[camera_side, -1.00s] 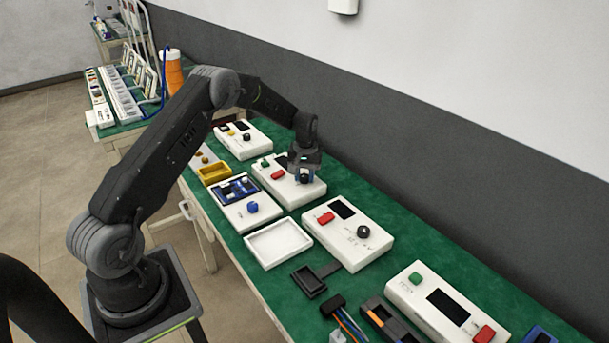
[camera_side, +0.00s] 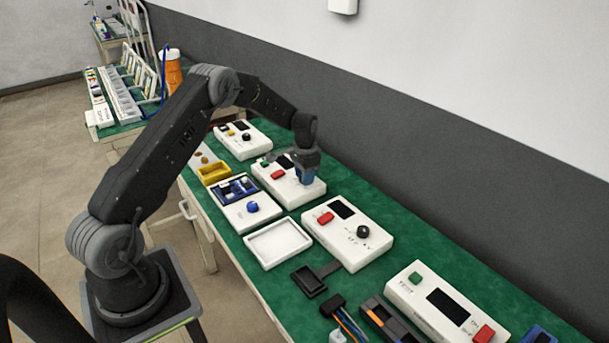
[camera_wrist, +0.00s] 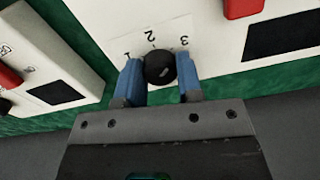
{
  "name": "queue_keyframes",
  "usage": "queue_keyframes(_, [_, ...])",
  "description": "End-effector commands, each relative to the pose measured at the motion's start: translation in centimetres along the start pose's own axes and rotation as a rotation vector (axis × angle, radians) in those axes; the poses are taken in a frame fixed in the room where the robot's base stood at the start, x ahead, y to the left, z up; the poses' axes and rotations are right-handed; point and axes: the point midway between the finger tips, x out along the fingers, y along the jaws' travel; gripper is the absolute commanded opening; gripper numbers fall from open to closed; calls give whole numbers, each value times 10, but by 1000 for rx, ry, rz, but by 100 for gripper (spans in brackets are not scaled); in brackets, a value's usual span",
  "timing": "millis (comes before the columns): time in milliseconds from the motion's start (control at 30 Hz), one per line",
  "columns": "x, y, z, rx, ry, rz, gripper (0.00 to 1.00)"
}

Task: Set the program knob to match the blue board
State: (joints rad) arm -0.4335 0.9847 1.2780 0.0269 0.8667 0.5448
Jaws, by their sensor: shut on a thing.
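In the side view my gripper (camera_side: 306,178) reaches down onto the right end of a white box (camera_side: 278,186) with a red button, a green button and a dark screen. In the wrist view my blue fingers (camera_wrist: 160,78) are shut on a black round knob (camera_wrist: 160,67), one on each side. A pale mark shows on the knob. The printed figures 1, 2 and 3 curve around it, upside down in this view. A blue board (camera_side: 236,187) lies on the neighbouring white unit with a blue knob (camera_side: 252,207); its details are too small to read.
Another white box with a black knob (camera_side: 363,231) stands to the right. A white tray (camera_side: 278,258) and a small black tray (camera_side: 308,281) lie in front. A yellow bin (camera_side: 214,174) is to the left. The wall runs behind the green bench.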

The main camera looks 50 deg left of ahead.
Motion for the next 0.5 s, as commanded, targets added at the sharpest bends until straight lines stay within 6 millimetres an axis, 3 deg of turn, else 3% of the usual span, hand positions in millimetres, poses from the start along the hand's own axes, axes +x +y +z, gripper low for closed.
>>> queue_keyframes(500, [-1, 0, 0, 237, 8, -1, 10])
